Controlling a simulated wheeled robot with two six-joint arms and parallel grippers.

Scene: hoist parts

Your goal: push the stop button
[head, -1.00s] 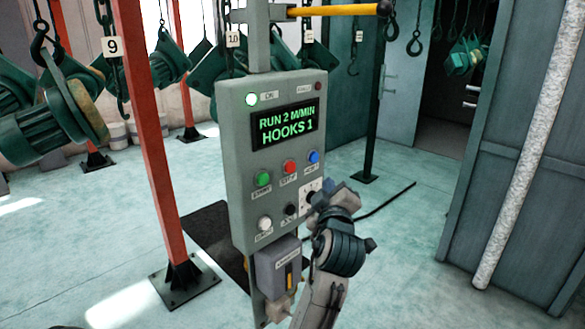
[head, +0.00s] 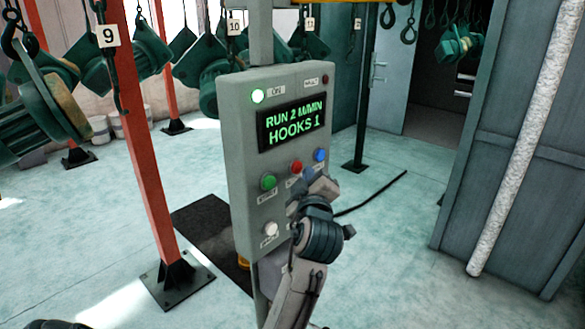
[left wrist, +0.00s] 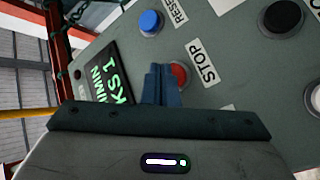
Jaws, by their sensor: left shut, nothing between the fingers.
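The stop button is the red button (head: 297,167) on the front of a grey control box (head: 243,190). It sits between a green button (head: 268,182) and a blue button (head: 320,155). In the left wrist view the red button (left wrist: 180,76) shows beside a STOP label (left wrist: 203,62). My left gripper (head: 307,175) is shut and empty, in front of the panel just below the red button. In the left wrist view its fingertips (left wrist: 160,75) overlap part of the red button. I cannot tell whether they touch it. My right gripper is not in view.
The lit display (head: 292,124) reads RUN 2 M/MIN, HOOKS 1. A white button (head: 271,229) sits low on the panel. A red post (head: 142,130) stands to the left, and green hoist parts (head: 42,105) hang there. Open floor lies right of the box.

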